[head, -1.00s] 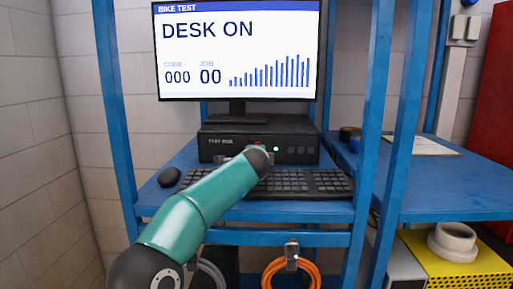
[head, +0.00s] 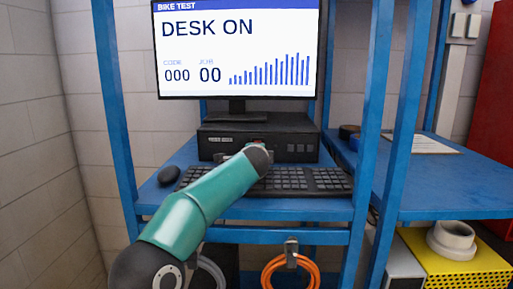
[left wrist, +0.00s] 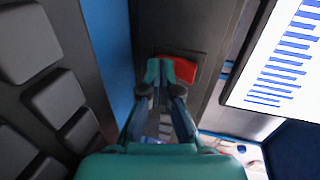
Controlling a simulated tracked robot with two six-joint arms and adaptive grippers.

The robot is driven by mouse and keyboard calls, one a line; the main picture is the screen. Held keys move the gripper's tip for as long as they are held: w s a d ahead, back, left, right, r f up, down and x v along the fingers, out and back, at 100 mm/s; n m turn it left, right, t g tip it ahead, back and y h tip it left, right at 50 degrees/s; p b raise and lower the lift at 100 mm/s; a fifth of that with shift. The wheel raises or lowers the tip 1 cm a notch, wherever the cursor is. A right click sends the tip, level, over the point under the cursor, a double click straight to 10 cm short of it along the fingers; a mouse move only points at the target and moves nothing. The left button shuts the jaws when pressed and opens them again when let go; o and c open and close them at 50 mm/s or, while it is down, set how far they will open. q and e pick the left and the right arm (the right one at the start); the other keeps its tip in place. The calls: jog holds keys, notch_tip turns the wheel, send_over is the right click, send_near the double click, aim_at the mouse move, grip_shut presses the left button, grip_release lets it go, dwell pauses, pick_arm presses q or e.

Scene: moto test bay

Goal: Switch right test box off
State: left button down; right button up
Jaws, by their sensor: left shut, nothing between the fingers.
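The test box (head: 215,155) is a black unit under the monitor, behind the keyboard. Its front shows no lit green lamp. A bit of its red switch (head: 257,141) shows above the end of my left arm. In the left wrist view the red rocker switch (left wrist: 186,68) sits on the dark front panel. My left gripper (left wrist: 159,72) is shut and empty, with its fingertips at the switch's edge, seemingly touching it. In the head view my left wrist hides the fingertips and part of the box's front. My right gripper is not in view.
The monitor (head: 237,50) reads "DESK ON". A keyboard (head: 305,181) lies below my left wrist and a mouse (head: 168,175) to its left. Blue rack posts (head: 113,110) stand either side. An orange cable coil (head: 290,272) hangs below the shelf.

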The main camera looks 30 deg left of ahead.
pick_arm(q)
jog(key=shift+s+d+f+b, duration=0.2)
jog(key=shift+f+b, duration=0.35)
jog(key=shift+s+d+b, duration=0.25)
jog(key=shift+s+b, duration=0.05)
jog(key=shift+b, duration=0.15)
jog(key=s+b, duration=0.1)
jog(key=s+d+b, duration=0.2)
jog(key=s+b, duration=0.1)
jog(key=shift+d, duration=0.25)
jog(key=shift+f+b+v, duration=0.2)
jog(key=shift+b+v, duration=0.8)
jog(key=shift+v, duration=0.3)
jog(key=shift+s+r, duration=0.1)
